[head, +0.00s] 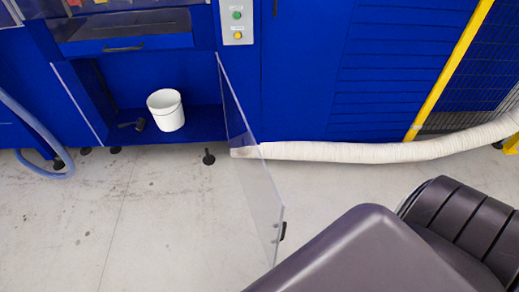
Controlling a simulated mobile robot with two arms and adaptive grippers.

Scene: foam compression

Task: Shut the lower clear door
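The lower clear door (250,150) stands swung open from the right side of the low opening in the blue machine, sticking out over the floor towards me. Its small black handle (283,231) is near its free outer end. The low compartment (205,122) behind it is open to view. A thin pale edge (78,103) runs along the left side of the opening; I cannot tell whether it is another clear panel. Neither of my grippers is in view. A dark grey part of my own body fills the lower right and ends close to the door's outer end.
A white bucket (166,110) stands in the compartment, with a small dark object (132,125) beside it. A white ribbed hose (380,152) runs along the floor to the right, passing behind the door. A blue hose (40,155) lies at left. The floor (120,220) in front is clear.

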